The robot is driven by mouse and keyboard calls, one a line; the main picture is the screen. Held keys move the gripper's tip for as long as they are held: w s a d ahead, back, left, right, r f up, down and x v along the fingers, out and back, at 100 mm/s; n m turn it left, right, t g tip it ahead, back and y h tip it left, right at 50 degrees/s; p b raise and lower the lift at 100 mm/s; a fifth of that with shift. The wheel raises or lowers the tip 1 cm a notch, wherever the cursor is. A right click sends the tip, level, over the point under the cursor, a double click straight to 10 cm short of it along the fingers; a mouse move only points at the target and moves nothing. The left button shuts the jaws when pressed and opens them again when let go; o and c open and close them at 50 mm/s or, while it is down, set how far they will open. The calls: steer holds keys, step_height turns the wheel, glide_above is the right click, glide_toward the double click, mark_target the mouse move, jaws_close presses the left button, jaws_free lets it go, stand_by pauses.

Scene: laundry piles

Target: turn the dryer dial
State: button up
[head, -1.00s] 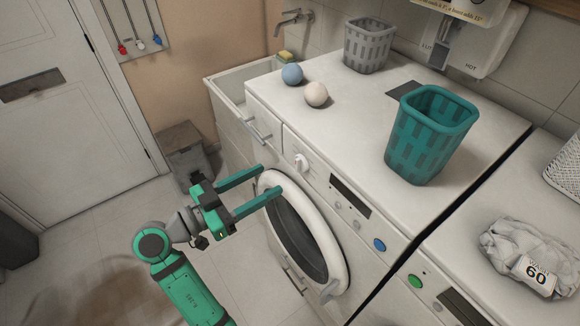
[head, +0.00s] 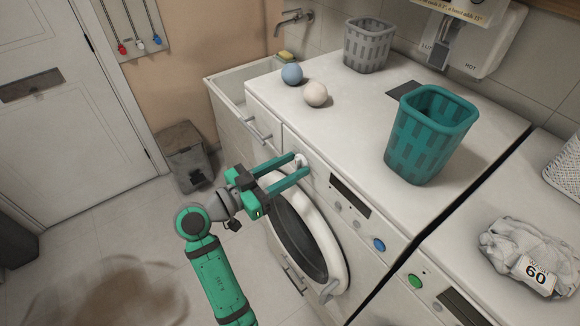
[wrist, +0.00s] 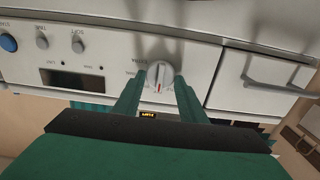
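The dryer dial (head: 300,160) is a white round knob on the front panel of the left machine, partly hidden behind my fingers in the head view. In the wrist view the dial (wrist: 159,75) has a raised grip bar and a red mark pointing toward the picture's bottom, with printed labels around it. My gripper (head: 300,164) has its two green fingers apart, one on each side of the dial. In the wrist view the fingertips (wrist: 159,80) flank the knob's edges; I cannot tell whether they touch it.
The front panel has a dark display (head: 350,196), small knobs and a blue button (head: 379,244). The round door (head: 305,240) is below the panel. A drawer handle (wrist: 275,80) is beside the dial. A teal basket (head: 428,137) and two balls stand on top.

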steer(key=c, duration=0.4)
steer(key=shift+c, duration=0.2)
steer(key=shift+w+a+n, duration=0.1)
steer(key=shift+n, duration=1.8)
steer(key=shift+w+a+n, duration=0.1)
steer(key=shift+n, duration=1.8)
steer(key=o, duration=1)
